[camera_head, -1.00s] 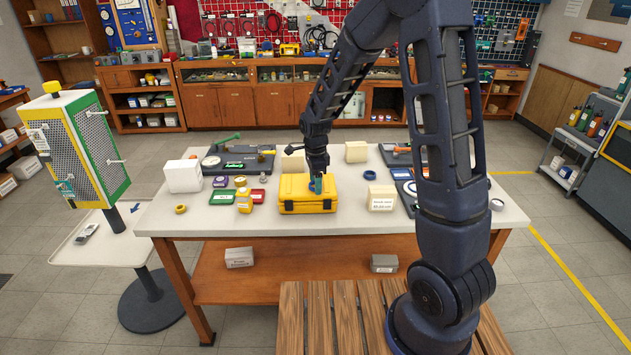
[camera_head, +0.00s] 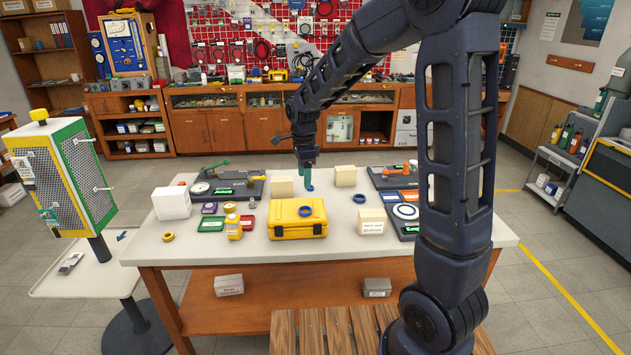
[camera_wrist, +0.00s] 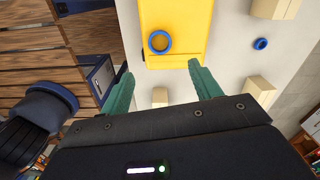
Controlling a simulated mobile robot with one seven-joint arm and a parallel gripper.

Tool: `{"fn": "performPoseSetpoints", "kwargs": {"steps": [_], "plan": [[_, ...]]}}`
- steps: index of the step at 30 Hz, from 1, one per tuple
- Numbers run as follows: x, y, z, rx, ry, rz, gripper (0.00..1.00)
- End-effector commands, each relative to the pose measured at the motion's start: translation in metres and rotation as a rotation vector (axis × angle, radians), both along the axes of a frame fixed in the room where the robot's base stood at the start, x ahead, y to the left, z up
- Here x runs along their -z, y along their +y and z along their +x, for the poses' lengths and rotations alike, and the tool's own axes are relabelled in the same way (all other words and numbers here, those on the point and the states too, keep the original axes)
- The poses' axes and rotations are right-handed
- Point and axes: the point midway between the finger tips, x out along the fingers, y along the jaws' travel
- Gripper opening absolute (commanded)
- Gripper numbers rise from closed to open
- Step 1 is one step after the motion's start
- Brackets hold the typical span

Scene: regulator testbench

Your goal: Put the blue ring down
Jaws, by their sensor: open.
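One blue ring (camera_head: 305,211) lies flat on the lid of the yellow case (camera_head: 298,232). The same ring (camera_wrist: 160,42) shows on the yellow lid (camera_wrist: 185,15) in the wrist view. A second blue ring (camera_head: 359,198) lies on the white table to the right of the case, and it also shows in the wrist view (camera_wrist: 260,44). My gripper (camera_head: 305,186) appears behind the ring on the case in the head view, apart from it. In the wrist view its two green fingers (camera_wrist: 161,70) are spread, with nothing between them.
Cream blocks (camera_head: 281,186) stand behind the case, and a labelled cream block (camera_head: 371,222) stands to its right. A white box (camera_head: 172,203), small coloured boxes and a yellow ring (camera_head: 168,237) are at the left. The table's front strip (camera_head: 340,250) is clear.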

Motion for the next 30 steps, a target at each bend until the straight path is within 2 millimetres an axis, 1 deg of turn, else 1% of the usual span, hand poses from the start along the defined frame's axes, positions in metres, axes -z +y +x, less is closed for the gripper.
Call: {"fn": "performPoseSetpoints", "kwargs": {"steps": [5, 8, 11, 14, 15, 21, 26, 30], "plan": [[-0.004, -0.003, -0.001, -0.007, -0.003, 0.002, 0.63], [-0.013, -0.015, -0.004, -0.046, -0.015, 0.008, 0.63], [-0.031, -0.037, -0.012, -0.126, -0.040, 0.018, 0.63], [-0.051, -0.065, -0.025, -0.235, -0.074, 0.025, 0.63], [-0.058, -0.076, -0.031, -0.281, -0.087, 0.026, 0.63], [-0.089, -0.126, -0.065, -0.507, -0.158, 0.012, 0.63], [-0.107, -0.162, -0.097, -0.686, -0.214, -0.018, 0.63], [-0.118, -0.190, -0.127, -0.843, -0.257, -0.060, 0.63]]}}
